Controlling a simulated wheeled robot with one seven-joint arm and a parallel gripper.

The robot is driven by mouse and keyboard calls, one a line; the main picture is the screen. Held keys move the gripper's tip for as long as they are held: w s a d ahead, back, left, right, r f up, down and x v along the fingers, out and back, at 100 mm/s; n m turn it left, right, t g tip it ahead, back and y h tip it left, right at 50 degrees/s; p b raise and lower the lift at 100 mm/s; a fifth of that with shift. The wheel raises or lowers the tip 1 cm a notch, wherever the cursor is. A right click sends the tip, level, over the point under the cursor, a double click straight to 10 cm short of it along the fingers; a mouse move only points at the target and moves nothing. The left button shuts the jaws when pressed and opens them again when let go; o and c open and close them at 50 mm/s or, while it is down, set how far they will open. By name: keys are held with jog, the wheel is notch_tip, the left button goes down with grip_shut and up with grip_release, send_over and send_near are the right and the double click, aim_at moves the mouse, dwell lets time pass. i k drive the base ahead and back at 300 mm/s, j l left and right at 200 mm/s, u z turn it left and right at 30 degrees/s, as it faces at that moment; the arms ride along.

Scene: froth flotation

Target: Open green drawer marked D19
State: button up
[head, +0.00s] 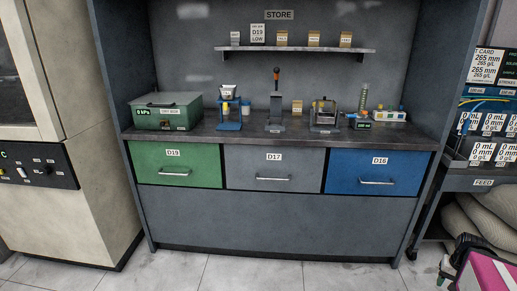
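The green drawer marked D19 (175,164) is the left one of three drawers under the counter in the head view. It is shut, with its front in line with the others. Its label (173,153) is near the top edge, and a horizontal silver bar handle (175,173) is below. Nothing stands in front of it. I cannot make out my gripper; a pink, white and black shape (486,272) is cut off at the bottom right corner, well away from the drawer, and I cannot tell what it is.
Grey drawer D17 (273,170) and blue drawer D16 (378,173) are shut. A green box (166,112) and several instruments stand on the counter (255,137). A cream cabinet (75,190) stands left, a FEED rack (484,182) with sacks right. The visible floor (280,274) in front is clear.

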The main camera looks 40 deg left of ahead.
aim_at(186, 164)
jog(key=u, duration=2.5)
jog(key=i+j+z, duration=0.1)
jog(key=i+j, duration=0.25)
jog(key=j, duration=0.25)
jog(key=i+j+z, duration=0.15)
jog(key=i+j, duration=0.05)
jog(key=j, duration=0.1)
